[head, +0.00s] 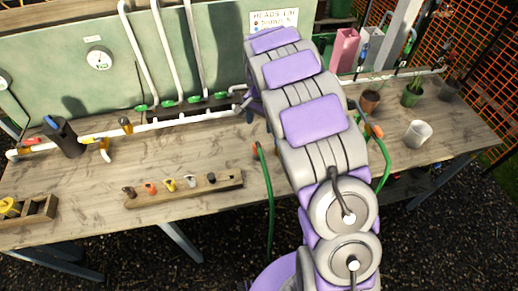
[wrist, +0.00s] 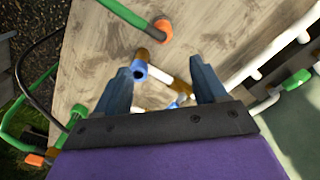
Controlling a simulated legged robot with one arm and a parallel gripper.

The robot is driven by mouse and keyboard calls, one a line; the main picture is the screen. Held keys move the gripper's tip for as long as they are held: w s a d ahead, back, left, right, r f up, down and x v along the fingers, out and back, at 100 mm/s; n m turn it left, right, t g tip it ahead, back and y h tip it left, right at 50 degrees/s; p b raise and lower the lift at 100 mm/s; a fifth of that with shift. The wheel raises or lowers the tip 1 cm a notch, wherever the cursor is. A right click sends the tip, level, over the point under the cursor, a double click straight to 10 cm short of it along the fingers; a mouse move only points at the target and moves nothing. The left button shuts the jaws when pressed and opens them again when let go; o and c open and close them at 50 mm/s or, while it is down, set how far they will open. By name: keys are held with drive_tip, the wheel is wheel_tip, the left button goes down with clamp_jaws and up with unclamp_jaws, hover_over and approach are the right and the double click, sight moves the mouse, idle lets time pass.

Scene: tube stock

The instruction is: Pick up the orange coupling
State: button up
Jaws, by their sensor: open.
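A small orange fitting (head: 151,188) stands in the row on a wooden strip on the bench in the head view. An orange hose end (head: 256,148) tips a green hose nearer my arm; an orange hose end also shows in the wrist view (wrist: 163,28), above and beyond the fingers. I cannot tell for certain which orange piece is the coupling. My gripper (wrist: 164,73) is open over the bench, with nothing held between its blue-grey fingers. A blue-ended pipe piece (wrist: 139,70) shows by the left finger. In the head view my arm hides most of the gripper.
The wooden strip (head: 222,181) also holds dark, yellow and grey fittings. White pipes (head: 140,52) with green fittings run up the green panel and along the bench back. A dark holder (head: 62,137) stands left. Pots and a white cup (head: 417,134) stand right. The left bench middle is clear.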

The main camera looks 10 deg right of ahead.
sight(258, 141)
drive_tip(key=f, duration=0.2)
drive_tip(key=a+f, duration=0.1)
drive_tip(key=f, duration=0.2)
drive_tip(key=f+b, duration=0.1)
drive_tip(key=f, duration=0.2)
drive_tip(key=shift+a, duration=0.2)
drive_tip(key=shift+d+f, duration=0.35)
drive_tip(key=shift+f, duration=0.5)
drive_tip(key=f, duration=0.1)
drive_tip(key=f+b, duration=0.1)
drive_tip(key=f, duration=0.1)
drive_tip(key=shift+d+f, duration=0.2)
drive_tip(key=shift+f, duration=0.05)
drive_tip(key=shift+a+f, duration=0.1)
drive_tip(key=shift+f, duration=0.2)
drive_tip(key=shift+a, duration=0.3)
drive_tip(key=shift+c, duration=0.5)
drive_tip(key=shift+d, duration=0.25)
drive_tip(key=c, duration=0.7)
drive_tip(key=shift+a, duration=0.15)
clamp_jaws()
